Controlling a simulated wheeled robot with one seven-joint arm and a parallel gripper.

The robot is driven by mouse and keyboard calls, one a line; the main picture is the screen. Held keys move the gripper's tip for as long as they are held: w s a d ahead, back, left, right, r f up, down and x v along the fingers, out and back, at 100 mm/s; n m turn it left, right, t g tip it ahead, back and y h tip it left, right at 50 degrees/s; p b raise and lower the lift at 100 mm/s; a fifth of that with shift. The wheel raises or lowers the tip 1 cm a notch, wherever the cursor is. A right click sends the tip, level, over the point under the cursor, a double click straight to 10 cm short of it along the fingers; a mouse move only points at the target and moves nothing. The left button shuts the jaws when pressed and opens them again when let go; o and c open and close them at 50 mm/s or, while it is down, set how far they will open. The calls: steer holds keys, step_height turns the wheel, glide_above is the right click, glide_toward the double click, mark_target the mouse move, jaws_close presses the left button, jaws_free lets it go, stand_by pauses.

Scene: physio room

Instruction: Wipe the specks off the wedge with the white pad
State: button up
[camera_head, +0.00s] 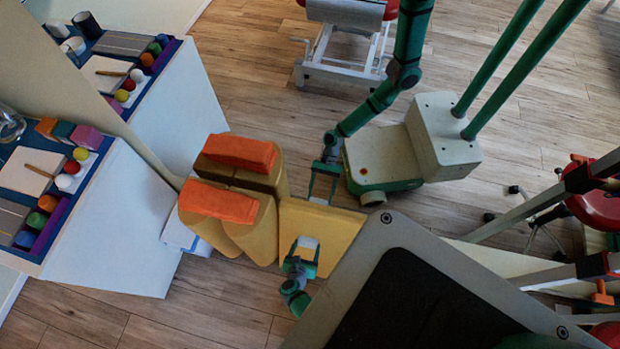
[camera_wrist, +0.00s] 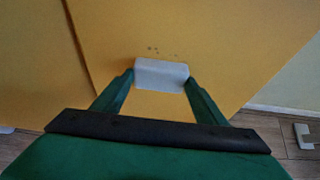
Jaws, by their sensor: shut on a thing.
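The yellow wedge (camera_head: 333,243) stands beside the yellow rolls in the head view, and its face fills much of the wrist view (camera_wrist: 225,45). My gripper (camera_head: 303,254) is over that face and shut on the white pad (camera_head: 307,242). In the wrist view the white pad (camera_wrist: 161,74) sits between both fingertips of my gripper (camera_wrist: 160,82). A small group of dark specks (camera_wrist: 164,51) shows on the wedge just beyond the pad's far edge. I cannot tell whether the pad touches the wedge. Any specks under the pad are hidden.
A white cabinet (camera_head: 115,225) with coloured pots and blocks stands left. A grey-framed dark surface (camera_head: 415,310) is at lower right. A mirror behind repeats the cabinet, rolls and my arm.

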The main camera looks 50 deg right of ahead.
mark_target(299, 242)
steer(key=shift+w+a, duration=0.25)
steer(key=shift+w, duration=0.65)
steer(key=shift+w+a, duration=0.25)
steer(key=shift+w, duration=0.6)
steer(key=shift+a+r, duration=0.1)
steer(key=shift+s+a+r, duration=0.25)
steer(key=shift+s+a, duration=0.15)
steer(key=shift+a, duration=0.45)
steer(key=shift+s+a+r, duration=0.2)
steer(key=shift+s+a, duration=0.25)
steer(key=shift+a, duration=0.45)
steer(key=shift+s+a+r, duration=0.25)
steer(key=shift+s+a, duration=0.15)
steer(key=shift+a, duration=0.45)
